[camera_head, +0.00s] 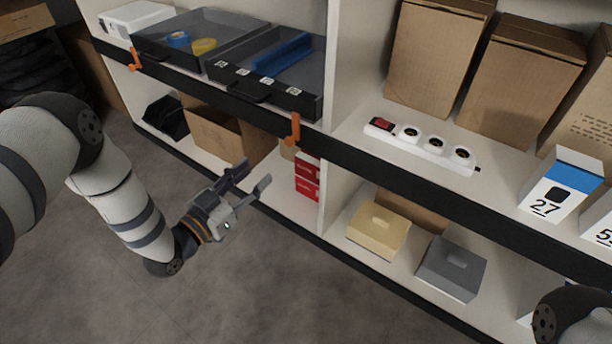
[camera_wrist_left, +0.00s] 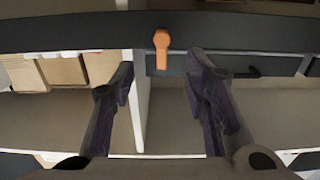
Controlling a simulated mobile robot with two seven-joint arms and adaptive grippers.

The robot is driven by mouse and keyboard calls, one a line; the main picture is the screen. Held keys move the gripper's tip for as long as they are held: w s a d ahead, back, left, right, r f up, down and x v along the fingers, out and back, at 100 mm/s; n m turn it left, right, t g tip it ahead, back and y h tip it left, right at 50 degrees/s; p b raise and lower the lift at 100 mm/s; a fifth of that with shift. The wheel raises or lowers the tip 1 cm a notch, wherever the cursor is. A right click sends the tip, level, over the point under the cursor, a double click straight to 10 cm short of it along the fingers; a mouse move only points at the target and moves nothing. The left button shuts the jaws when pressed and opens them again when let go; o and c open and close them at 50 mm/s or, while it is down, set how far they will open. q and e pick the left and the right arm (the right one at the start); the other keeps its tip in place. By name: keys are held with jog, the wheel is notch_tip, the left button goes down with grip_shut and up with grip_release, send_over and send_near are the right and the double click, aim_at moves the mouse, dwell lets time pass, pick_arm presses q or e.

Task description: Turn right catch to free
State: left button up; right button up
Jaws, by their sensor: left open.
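The right catch (camera_head: 295,128) is a small orange lever at the right end of the black drawer front, close to the shelf divider. It stands roughly upright along the edge. A matching left catch (camera_head: 135,60) sits at the far left end. My left gripper (camera_head: 253,179) is open and empty, in front of the shelf, below and left of the right catch and apart from it. The left wrist view shows an orange catch (camera_wrist_left: 162,50) beyond and between the open fingers (camera_wrist_left: 165,85), beside the divider. My right gripper is out of view.
Two black drawer trays (camera_head: 262,70) hold blue and yellow items. A white power strip (camera_head: 422,146) lies on the shelf right of the divider. Below are red boxes (camera_head: 307,177), a yellow box (camera_head: 378,231) and a grey box (camera_head: 452,268). The floor before the shelf is clear.

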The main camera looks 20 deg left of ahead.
aim_at(288, 142)
pick_arm(q)
jog(key=b+x, duration=0.3)
jog(key=x, duration=0.8)
jog(key=shift+w, duration=0.45)
jog(key=shift+w+r, duration=0.1)
jog(key=shift+w, duration=0.2)
jog(key=shift+c, duration=0.2)
jog(key=shift+s, duration=0.1)
grip_shut()
